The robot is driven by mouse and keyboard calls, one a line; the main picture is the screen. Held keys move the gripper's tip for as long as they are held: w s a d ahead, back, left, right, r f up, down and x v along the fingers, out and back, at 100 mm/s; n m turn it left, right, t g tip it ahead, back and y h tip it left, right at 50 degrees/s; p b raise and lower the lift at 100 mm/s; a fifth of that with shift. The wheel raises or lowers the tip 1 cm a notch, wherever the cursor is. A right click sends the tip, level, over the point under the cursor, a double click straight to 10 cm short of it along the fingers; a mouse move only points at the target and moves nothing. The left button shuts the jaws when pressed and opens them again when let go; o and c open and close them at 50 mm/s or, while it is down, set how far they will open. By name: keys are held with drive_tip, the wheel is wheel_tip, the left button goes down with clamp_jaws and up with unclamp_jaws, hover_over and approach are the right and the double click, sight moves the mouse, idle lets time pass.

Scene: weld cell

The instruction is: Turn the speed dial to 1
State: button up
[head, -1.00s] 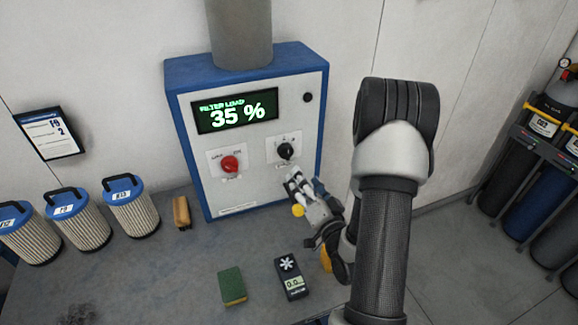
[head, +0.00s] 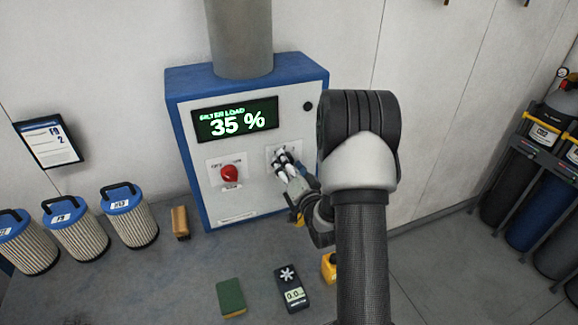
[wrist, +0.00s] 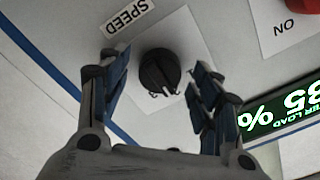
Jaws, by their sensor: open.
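The speed dial is a round black knob (wrist: 160,72) on a white plate, with the label SPEED (wrist: 130,14) beside it in the wrist view. A pale pointer mark shows on the knob's lower side there; the numbers around it are not readable. My gripper (wrist: 157,88) is open, with one finger on each side of the knob and gaps between fingers and knob.
The blue and white control box (head: 240,210) has a red switch (head: 229,173) left of the dial and a display (head: 236,120) reading 35 %.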

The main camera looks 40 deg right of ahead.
drive_tip(key=shift+c, duration=0.4)
drive_tip(key=c, duration=1)
drive_tip(key=shift+n+b, duration=0.3)
drive_tip(key=shift+b, duration=0.05)
drive_tip(key=n+b, duration=0.8)
drive_tip(key=b, duration=0.3)
drive_tip(key=shift+n, duration=0.4)
